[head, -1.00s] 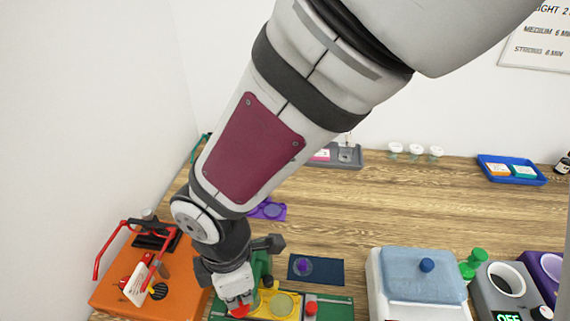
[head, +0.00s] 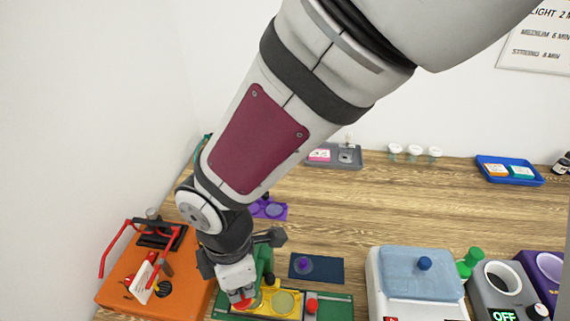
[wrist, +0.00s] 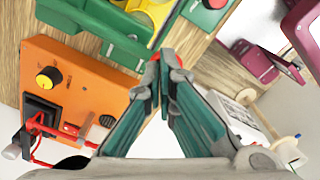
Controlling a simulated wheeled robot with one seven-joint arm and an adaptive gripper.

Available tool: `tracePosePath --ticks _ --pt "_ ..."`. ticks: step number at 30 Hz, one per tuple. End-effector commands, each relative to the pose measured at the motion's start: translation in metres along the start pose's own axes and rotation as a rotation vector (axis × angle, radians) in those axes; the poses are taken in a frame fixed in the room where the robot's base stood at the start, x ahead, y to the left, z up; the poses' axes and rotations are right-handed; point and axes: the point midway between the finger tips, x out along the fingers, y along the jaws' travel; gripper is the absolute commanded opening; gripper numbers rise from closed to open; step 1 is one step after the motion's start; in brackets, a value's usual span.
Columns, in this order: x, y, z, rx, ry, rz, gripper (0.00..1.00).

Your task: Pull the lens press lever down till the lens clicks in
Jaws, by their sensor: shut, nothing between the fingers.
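A green press-like fixture (head: 264,262) with a yellow plate (head: 288,302) stands at the front of the bench, partly hidden by my arm in the head view. I take it for the lens press. Its green body (wrist: 88,18) also shows at the top of the wrist view. A red part (head: 241,303) shows at my fingertips; I cannot tell if it is the lever's end. My gripper (head: 239,294) is shut at the left side of the fixture. In the wrist view my gripper (wrist: 164,62) has its fingertips together beside the green body, with red just behind them. Contact is unclear.
An orange box (head: 180,295) with red bars stands close left of my gripper. A red knob (head: 311,306) on green is to the right. A dark blue mat (head: 330,270) lies behind, and a white unit with a blue lid (head: 420,268) stands farther right.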

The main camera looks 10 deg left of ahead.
Motion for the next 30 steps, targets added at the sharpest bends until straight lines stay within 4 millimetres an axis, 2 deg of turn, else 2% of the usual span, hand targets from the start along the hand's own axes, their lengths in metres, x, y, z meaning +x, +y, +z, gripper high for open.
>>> tracePosePath --ticks 30 --pt "-0.056 -0.001 -0.001 0.000 0.000 0.000 0.00"
